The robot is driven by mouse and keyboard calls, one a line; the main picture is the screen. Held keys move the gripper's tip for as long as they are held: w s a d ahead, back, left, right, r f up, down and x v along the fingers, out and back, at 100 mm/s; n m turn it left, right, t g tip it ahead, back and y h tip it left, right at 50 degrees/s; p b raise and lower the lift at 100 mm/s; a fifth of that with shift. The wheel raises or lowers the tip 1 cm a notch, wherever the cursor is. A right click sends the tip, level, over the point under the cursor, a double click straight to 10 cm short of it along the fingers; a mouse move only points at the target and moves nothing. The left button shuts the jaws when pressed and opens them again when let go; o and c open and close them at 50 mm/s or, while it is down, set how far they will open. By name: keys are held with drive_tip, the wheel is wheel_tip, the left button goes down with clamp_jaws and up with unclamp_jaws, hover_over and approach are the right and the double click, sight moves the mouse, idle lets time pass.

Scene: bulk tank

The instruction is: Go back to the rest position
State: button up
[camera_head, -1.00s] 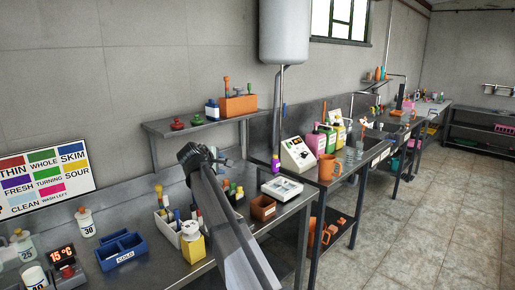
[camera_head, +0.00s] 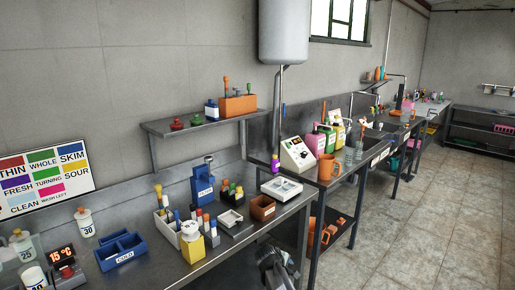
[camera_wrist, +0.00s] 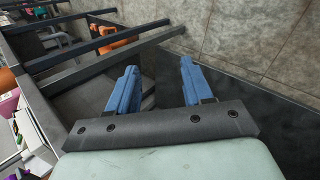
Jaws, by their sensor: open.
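In the wrist view my gripper (camera_wrist: 158,88) shows two blue fingers standing apart with nothing between them. Beyond the fingertips are dark bench rails and the tiled floor. In the head view a dark part of my arm (camera_head: 276,268) shows low at the bottom edge, in front of the steel bench and below its top. The fingers cannot be made out in the head view.
The steel bench (camera_head: 160,262) carries a blue holder (camera_head: 203,186), a blue CALF tray (camera_head: 122,252), a yellow-bodied bottle (camera_head: 191,245) and a brown box (camera_head: 262,208). A wall shelf (camera_head: 200,126) hangs above. Open floor (camera_head: 420,230) lies to the right.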

drive_tip(key=s+d+f+m+g+y, duration=0.1)
drive_tip(key=s+d+f+m+g, duration=0.2)
drive_tip(key=s+f, duration=0.95)
drive_tip(key=s+d+f+m+g+y, duration=0.1)
drive_tip(key=s+d+f+m+g, duration=0.25)
drive_tip(key=s+f, duration=0.9)
drive_tip(key=s+f+m+g+y, duration=0.1)
drive_tip(key=s+f+m+g, duration=0.1)
drive_tip(key=s, duration=1.2)
drive_tip(key=s+f+m+g+y, duration=0.2)
drive_tip(key=s+f+m+g, duration=0.1)
drive_tip(key=s, duration=1.2)
drive_tip(key=shift+a+g, duration=0.3)
drive_tip(key=shift+g, duration=0.25)
